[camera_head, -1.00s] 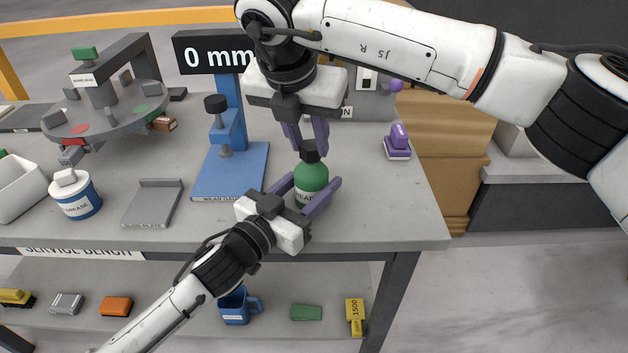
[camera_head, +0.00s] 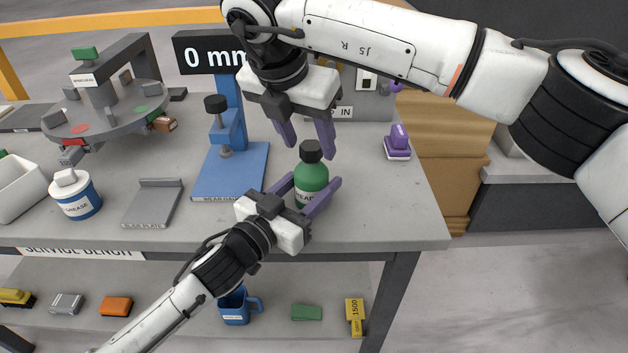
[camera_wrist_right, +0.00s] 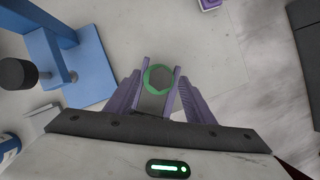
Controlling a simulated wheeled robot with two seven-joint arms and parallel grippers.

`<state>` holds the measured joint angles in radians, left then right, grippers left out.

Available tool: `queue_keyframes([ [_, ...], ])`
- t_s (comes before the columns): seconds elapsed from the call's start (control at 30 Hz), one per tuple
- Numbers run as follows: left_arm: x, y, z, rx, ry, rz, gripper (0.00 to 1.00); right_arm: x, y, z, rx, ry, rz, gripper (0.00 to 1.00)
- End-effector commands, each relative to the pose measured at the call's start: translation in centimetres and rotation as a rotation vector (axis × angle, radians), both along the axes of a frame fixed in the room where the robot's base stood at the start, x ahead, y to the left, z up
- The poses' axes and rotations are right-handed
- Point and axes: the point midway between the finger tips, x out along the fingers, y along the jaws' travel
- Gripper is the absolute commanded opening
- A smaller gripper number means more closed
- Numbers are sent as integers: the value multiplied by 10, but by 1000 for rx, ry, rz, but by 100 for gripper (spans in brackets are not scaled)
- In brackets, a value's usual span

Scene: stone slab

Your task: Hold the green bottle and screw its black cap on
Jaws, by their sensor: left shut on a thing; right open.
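The green bottle (camera_head: 312,178) stands upright near the front edge of the bench, with its black cap (camera_head: 310,151) sitting on top. My left gripper (camera_head: 306,192) is shut on the bottle's body from the front left. My right gripper (camera_head: 308,150) points down from above and is open, its purple fingers just above and behind the cap, with a gap between them. In the right wrist view the dark cap (camera_wrist_right: 159,77) and the green bottle's rim (camera_wrist_right: 149,84) show between the open fingers. Whether the cap is fully tightened cannot be told.
A blue gauge stand (camera_head: 232,170) with a "0 mm" display is left of the bottle. A grey plate (camera_head: 153,204), a grease jar (camera_head: 75,195) and a turntable (camera_head: 105,112) are further left. A purple-handled stamp (camera_head: 397,143) stands to the right. The bench front right is clear.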

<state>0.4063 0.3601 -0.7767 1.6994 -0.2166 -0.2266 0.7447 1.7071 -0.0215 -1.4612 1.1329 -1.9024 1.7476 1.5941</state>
Motion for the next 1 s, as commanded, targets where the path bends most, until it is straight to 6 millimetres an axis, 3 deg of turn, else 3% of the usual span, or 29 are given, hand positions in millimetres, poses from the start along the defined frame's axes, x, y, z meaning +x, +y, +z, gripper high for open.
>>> queue_keyframes([
  [0.17, 0, 0, 0, 0, 0, 0, 7, -2, 2, 8, 0, -1, 0, 49],
  [0.7, 0, 0, 0, 0, 0, 0, 7, -37, 20, 99, 0, -2, 0, 49],
  [1.0, 0, 0, 0, 0, 0, 0, 7, -42, 23, 111, 0, 0, 1, 49],
])
